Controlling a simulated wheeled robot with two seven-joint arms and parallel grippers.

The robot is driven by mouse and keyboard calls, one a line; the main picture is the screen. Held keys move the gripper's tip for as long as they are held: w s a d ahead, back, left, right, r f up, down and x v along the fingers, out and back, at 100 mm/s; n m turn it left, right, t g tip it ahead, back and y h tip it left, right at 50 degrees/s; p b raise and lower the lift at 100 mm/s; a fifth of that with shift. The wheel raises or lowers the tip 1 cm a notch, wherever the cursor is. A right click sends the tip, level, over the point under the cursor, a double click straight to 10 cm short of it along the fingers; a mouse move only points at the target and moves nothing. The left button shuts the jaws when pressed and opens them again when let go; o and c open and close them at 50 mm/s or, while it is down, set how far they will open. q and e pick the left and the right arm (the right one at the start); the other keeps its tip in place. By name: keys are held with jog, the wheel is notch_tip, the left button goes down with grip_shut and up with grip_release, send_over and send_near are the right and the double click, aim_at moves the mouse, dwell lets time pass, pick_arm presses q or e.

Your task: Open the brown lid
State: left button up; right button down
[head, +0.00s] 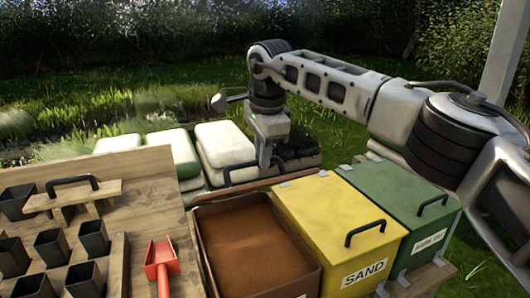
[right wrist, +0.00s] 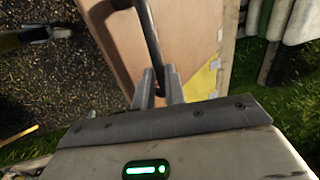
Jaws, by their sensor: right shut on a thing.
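The brown bin (head: 205,262) stands open, left of the yellow bin, and its reddish-brown inside shows. Its brown lid (head: 215,195) is swung back at the rear edge and shows only as a narrow strip in the head view. The right wrist view shows the lid's tan face (right wrist: 185,40) and its black handle (right wrist: 150,38). My right gripper (head: 263,165) is shut on this handle; its fingers (right wrist: 159,88) close around the bar in the right wrist view. The lid's exact angle is hard to tell. My left gripper is not in view.
A yellow bin (head: 320,215) labelled SAND and a green bin (head: 405,195) stand to the right, both lids closed. At left is a wooden bench (head: 140,215) with black pots (head: 52,247) and a red scoop (head: 161,265). Pale sacks (head: 225,145) lie behind.

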jog(key=shift+w+f, duration=0.1)
jog(key=shift+f, duration=0.3)
jog(key=c, duration=1.6)
grip_release()
jog(key=shift+w+a+f, duration=0.1)
jog(key=shift+o, duration=0.7)
jog(key=shift+w+a+f, duration=0.15)
jog(key=shift+w+f, duration=0.05)
jog(key=shift+w, duration=0.3)
jog(key=shift+s+r, duration=0.35)
notch_tip(320, 180, up, 15)
jog(key=s+d, duration=0.1)
jog(key=s, duration=0.1)
jog(key=shift+s, duration=0.3)
jog(key=shift+r, duration=0.1)
